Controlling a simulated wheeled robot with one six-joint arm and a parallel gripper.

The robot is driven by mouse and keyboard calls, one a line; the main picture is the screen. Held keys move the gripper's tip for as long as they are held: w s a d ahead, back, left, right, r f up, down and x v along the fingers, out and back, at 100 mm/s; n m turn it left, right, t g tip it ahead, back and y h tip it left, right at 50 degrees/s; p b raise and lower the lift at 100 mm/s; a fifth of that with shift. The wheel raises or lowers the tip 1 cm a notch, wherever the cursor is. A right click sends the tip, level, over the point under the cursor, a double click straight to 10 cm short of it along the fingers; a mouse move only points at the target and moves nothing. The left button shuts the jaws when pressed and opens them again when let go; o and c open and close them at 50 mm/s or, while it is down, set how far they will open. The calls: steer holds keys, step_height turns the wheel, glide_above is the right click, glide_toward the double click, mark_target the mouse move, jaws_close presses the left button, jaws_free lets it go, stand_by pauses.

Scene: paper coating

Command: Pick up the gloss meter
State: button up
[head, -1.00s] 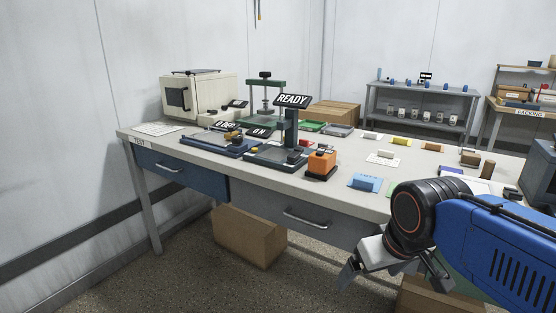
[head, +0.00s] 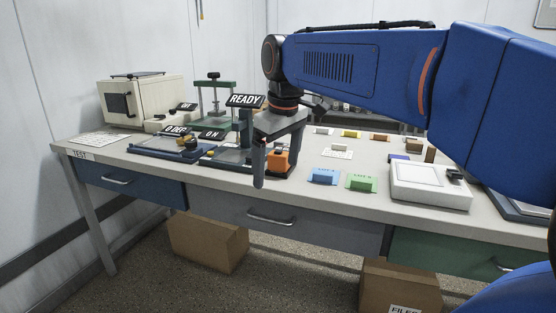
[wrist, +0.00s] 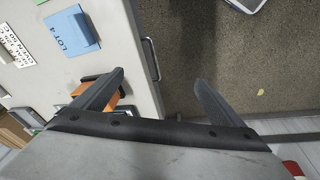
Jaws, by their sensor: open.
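An orange boxy device on a dark base, which looks like the gloss meter (head: 279,160), stands on the workbench near its front edge. My gripper (head: 276,172) hangs pointing down, open and empty, and partly covers the device in the head view. In the wrist view the orange device (wrist: 97,88) lies behind the left finger, not between the fingers. The gap of my gripper (wrist: 160,77) there shows the bench's front edge and the floor.
The READY stand (head: 245,101) is left of the device. A blue card (head: 323,177), a green card (head: 361,183) and a white instrument (head: 430,188) lie to its right on the bench (head: 318,207). Drawer handles (head: 270,219) stick out in front.

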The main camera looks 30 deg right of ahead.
steer(key=w+d+r+n+g, duration=0.1)
steer(key=w+d+r+n, duration=0.1)
steer(key=w+d+r, duration=0.45)
step_height(320, 180, up, 6)
steer(key=n+g, duration=0.2)
glide_above(281, 152)
steer(key=w+d, duration=0.2)
steer(key=w, duration=0.1)
steer(key=f, duration=1.1)
steer(key=shift+s+a+f, duration=0.15)
steer(key=shift+a+f, duration=0.05)
steer(key=shift+d+f, duration=0.15)
steer(key=shift+f, duration=2.7)
steer(key=c, duration=1.5)
steer(key=shift+r, duration=0.1)
